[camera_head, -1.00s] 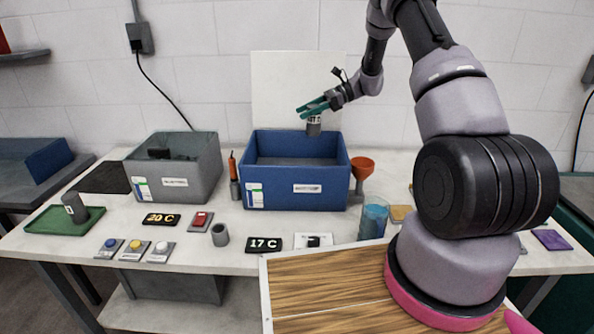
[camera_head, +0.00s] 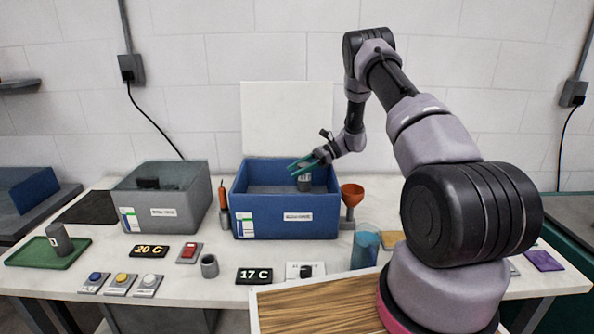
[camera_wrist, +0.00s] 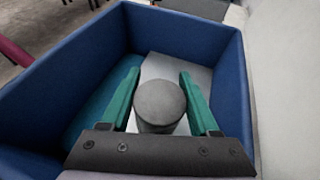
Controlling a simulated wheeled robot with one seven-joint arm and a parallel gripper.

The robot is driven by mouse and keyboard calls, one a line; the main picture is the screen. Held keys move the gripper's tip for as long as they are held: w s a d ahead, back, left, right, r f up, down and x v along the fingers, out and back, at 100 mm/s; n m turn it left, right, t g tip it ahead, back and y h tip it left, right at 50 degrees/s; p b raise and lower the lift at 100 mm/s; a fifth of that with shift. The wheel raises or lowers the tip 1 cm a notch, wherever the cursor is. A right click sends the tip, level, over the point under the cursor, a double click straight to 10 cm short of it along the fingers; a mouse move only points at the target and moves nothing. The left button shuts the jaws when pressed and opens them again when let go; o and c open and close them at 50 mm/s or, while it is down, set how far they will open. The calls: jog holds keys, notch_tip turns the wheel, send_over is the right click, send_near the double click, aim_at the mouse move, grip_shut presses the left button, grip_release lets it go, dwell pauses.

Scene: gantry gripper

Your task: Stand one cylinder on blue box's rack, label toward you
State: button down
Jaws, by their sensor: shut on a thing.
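The blue box (camera_head: 285,222) stands at the middle back of the table, with a white label on its front. My gripper (camera_head: 303,164) is shut on a grey cylinder (camera_head: 305,182) with a pale label, and holds it over the inside of the blue box near its back right. In the wrist view the cylinder (camera_wrist: 160,103) is seen end-on between the two green fingers, inside the blue walls (camera_wrist: 60,75). A light grey surface, perhaps the rack, and a teal surface show below it. I cannot tell whether the cylinder touches anything below.
A grey box (camera_head: 160,205) stands left of the blue box. An orange funnel (camera_head: 352,192) stands close at its right. Another grey cylinder (camera_head: 58,238) leans on a green tray (camera_head: 40,258). Buttons and temperature displays (camera_head: 254,275) sit in front.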

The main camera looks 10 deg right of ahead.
jog(key=shift+f, duration=0.5)
jog(key=shift+c, duration=0.6)
grip_release()
jog(key=shift+s+f, duration=0.1)
